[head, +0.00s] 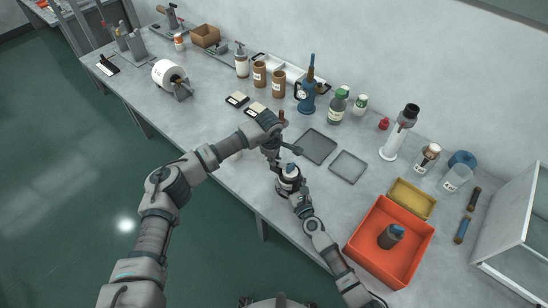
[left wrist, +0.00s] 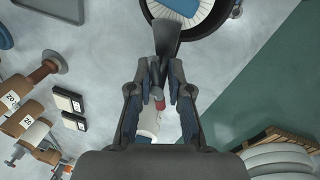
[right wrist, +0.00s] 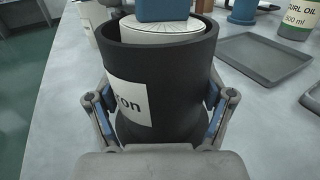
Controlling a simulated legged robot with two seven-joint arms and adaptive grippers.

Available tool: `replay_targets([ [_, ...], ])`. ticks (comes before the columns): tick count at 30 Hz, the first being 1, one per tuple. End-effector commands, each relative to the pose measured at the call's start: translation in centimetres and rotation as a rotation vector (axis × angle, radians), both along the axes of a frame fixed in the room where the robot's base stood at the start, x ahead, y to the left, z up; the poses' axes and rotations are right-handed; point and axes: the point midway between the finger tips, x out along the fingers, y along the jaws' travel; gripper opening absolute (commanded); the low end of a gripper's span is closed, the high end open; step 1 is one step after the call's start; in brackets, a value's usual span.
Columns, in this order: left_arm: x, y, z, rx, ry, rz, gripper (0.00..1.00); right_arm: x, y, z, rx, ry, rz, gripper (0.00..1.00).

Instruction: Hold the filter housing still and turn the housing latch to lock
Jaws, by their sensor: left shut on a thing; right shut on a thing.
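The filter housing (right wrist: 165,90) is a black cup with a white label and a pale ribbed filter inside, with a blue block on top. It stands upright at the bench's front edge in the head view (head: 283,188). My right gripper (head: 297,198) is shut around its sides. My left gripper (left wrist: 160,92) is shut on a dark lever (left wrist: 166,45), perhaps the latch, whose wide end overlaps the housing rim in the left wrist view. Whether the lever touches the housing is unclear. In the head view my left gripper (head: 273,158) is just above and left of the housing.
Two grey trays (head: 318,146) lie behind the housing. An orange bin (head: 425,240) with a dark jar in it stands at the right. Brown jars (head: 260,74), a blue device (head: 307,97) and bottles (head: 337,108) line the back. The bench's front edge is close.

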Motion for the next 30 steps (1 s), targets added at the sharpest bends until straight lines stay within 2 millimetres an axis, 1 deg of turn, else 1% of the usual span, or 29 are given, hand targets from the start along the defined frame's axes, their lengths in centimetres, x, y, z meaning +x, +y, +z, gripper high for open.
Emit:
replay_targets([
  [1,0.02,0.02,-0.24,-0.001,-0.001,0.001,0.0,-0.28,0.4,-0.2,0.004,0.006,0.01,0.24],
  [14,0.02,0.03,-0.31,0.001,0.0,0.001,0.0,-0.33,0.52,-0.17,0.004,0.005,0.012,0.24],
  [15,0.02,0.03,-0.31,0.001,0.0,0.001,0.26,-0.33,0.53,-0.17,0.004,0.005,0.013,0.24],
  [17,0.0,0.03,-0.34,0.001,0.001,0.0,0.41,-0.32,0.53,-0.16,0.003,0.005,0.013,0.24],
  [26,-0.29,0.0,-0.2,0.001,0.0,0.0,0.41,-0.21,0.32,-0.13,0.002,0.003,0.008,0.25],
  [30,-0.32,0.0,0.35,0.0,-0.002,-0.001,0.41,-0.16,0.22,-0.12,0.001,0.003,0.006,0.25],
])
